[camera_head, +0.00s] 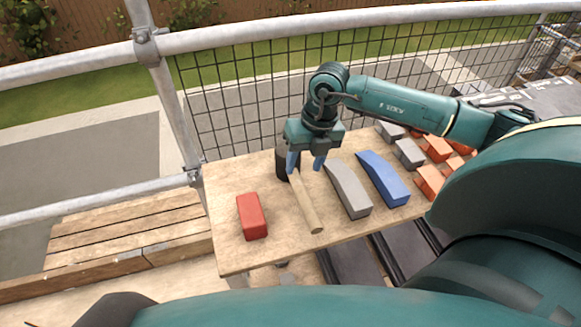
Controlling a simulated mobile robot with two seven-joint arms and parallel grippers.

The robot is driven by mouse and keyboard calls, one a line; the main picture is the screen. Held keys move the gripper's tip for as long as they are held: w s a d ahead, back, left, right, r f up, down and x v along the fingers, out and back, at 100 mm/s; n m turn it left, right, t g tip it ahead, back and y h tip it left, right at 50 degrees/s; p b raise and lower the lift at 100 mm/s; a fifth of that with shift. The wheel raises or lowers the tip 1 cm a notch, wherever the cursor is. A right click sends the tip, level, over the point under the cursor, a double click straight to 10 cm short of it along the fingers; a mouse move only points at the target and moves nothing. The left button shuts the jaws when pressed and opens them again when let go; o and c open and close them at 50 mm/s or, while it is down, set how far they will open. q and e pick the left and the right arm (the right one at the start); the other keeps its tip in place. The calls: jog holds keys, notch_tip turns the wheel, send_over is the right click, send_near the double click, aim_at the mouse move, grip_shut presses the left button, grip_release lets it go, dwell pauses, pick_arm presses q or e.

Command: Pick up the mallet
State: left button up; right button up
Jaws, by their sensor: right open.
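The mallet lies on a wooden board (228,182). Its black head (282,163) is at the board's far edge, and its pale wooden handle (307,207) points toward me. My right gripper (306,168) is open, with its blue fingers pointing down at the head end of the mallet. One finger overlaps the head in the picture and the other shows to the right of the handle. I cannot tell whether either finger touches the mallet. My left gripper does not show.
A red block (252,216) lies left of the handle. A grey curved piece (348,189) and a blue curved piece (383,178) lie to its right. Several grey and orange blocks (437,148) are farther right. A mesh guard with metal rails (240,38) stands behind the board.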

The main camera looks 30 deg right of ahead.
aim_at(298, 179)
jog(key=f, duration=0.2)
jog(key=a+f, duration=0.1)
jog(key=f, duration=0.4)
jog(key=shift+w+a+f, duration=0.1)
jog(key=shift+w+a, duration=0.15)
jog(key=shift+w, duration=0.1)
jog(key=shift+c, duration=0.2)
grip_shut()
